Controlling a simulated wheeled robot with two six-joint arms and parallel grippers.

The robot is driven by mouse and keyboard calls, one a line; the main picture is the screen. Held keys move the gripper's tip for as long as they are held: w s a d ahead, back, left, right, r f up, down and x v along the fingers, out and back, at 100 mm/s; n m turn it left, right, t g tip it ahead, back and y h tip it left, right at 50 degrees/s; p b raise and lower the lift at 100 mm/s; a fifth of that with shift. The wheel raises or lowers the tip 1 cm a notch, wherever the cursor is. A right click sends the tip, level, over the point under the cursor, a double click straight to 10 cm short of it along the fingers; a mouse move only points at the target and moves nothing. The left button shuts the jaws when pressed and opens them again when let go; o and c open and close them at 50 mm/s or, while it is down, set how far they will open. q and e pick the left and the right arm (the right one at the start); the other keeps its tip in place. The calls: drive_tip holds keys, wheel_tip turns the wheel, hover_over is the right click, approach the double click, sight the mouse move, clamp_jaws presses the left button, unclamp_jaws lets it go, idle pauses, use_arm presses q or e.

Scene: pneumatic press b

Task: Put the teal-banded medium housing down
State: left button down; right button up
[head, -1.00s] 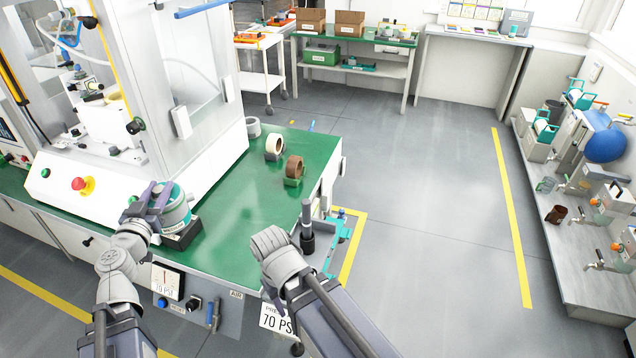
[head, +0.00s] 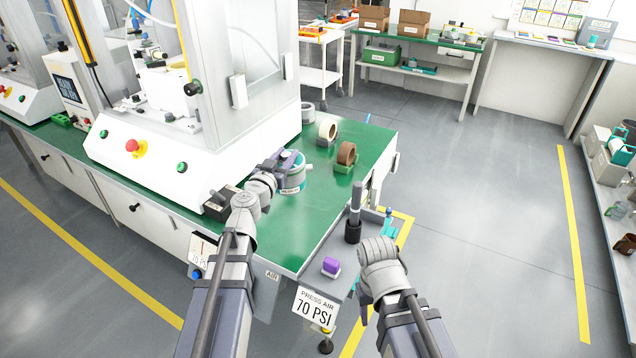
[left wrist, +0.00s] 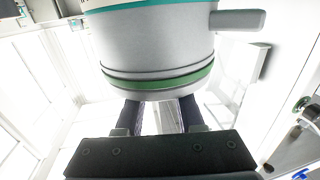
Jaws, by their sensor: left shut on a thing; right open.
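The teal-banded medium housing (head: 293,184) is a grey cylinder with a teal band, over the green bench top. My left gripper (head: 284,162) is shut on it. I cannot tell whether its base touches the bench. In the left wrist view the housing (left wrist: 157,48) fills the upper middle, showing the teal band, a green ring and a grey side stub. The left gripper's dark fingers (left wrist: 158,116) reach up to it. My right gripper (head: 378,252) is empty, in front of the bench's right end; its fingertips are mostly hidden.
A black block (head: 218,204) sits at the bench's front edge, left of the housing. The white press (head: 160,150) stands to the left. The green bench top (head: 310,225) is clear in front.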

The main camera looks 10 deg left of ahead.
use_arm(q)
drive_tip(key=w+a+f+n+y+b, duration=0.1)
drive_tip(key=w+f+b, duration=0.5)
drive_tip(key=f, duration=0.3)
drive_tip(key=shift+w+a+f+y+b, duration=0.2)
drive_tip(key=shift+y+b, duration=0.1)
drive_tip(key=shift+b, duration=0.25)
use_arm(e)
wheel_tip(320, 180, down, 9)
drive_tip(key=shift+f, duration=0.15)
use_arm(q)
wheel_tip(320, 180, down, 10)
drive_tip(key=b, duration=1)
use_arm(e)
wheel_tip(320, 180, down, 10)
use_arm(q)
drive_tip(key=shift+s+r, duration=0.1)
drive_tip(key=c, duration=0.5)
unclamp_jaws()
